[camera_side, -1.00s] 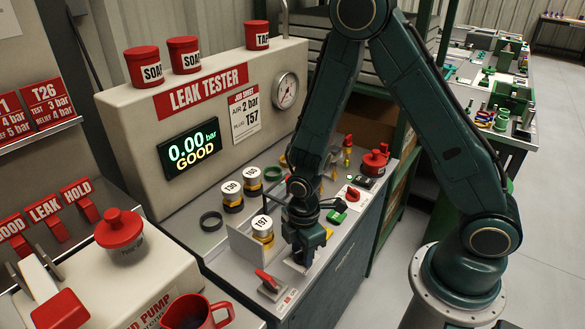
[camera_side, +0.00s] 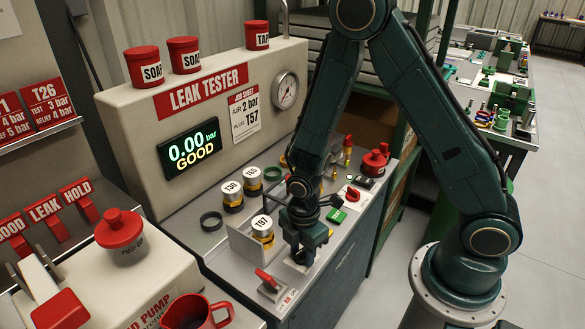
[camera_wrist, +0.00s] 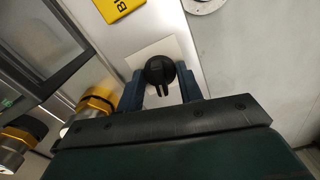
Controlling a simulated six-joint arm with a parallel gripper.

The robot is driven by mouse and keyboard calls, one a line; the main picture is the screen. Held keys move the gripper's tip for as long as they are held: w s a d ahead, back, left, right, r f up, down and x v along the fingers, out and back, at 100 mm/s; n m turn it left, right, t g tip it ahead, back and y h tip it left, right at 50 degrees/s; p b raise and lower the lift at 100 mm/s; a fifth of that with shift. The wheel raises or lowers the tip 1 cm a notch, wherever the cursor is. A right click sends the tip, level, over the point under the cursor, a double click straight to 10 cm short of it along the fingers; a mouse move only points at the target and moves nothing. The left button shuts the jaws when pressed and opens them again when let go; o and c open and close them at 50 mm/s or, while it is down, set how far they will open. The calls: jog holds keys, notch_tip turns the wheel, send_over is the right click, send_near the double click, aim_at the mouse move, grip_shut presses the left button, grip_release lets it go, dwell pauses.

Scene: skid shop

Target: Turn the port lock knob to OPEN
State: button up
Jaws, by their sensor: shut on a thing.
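The port lock knob is a small black knob (camera_wrist: 159,71) on a pale square plate (camera_wrist: 150,50) in the wrist view. My gripper (camera_wrist: 160,88) is shut on this knob, one blue-grey finger on each side of it. In the side view my gripper (camera_side: 300,256) points down at the bench's front part, to the right of the T57 plug. There the knob is mostly hidden by my gripper, and I cannot read any OPEN mark.
A plug marked T57 (camera_side: 262,228) stands in a low metal tray left of my gripper. A red lever (camera_side: 268,278) is in front. A green button (camera_side: 337,215) and a red switch (camera_side: 353,194) lie behind. The display (camera_side: 190,148) reads 0.00 bar GOOD.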

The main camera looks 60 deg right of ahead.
aim_at(303, 250)
jog(key=o, duration=0.3)
jog(key=shift+r, duration=0.15)
jog(key=shift+r, duration=3.6)
jog(key=shift+r, duration=0.4)
jog(key=s+d+r+m+t, duration=0.1)
jog(key=s+r+m, duration=0.1)
jog(key=r+m, duration=0.35)
jog(key=s+d+r+m+t, duration=0.1)
jog(key=d+r+m+t, duration=0.1)
jog(key=r, duration=0.6)
jog(key=s+d+r+m+t, duration=0.2)
jog(key=s+r+m, duration=0.6)
jog(key=s+r, duration=0.1)
jog(key=shift+s+t, duration=0.3)
jog(key=shift+s, duration=0.35)
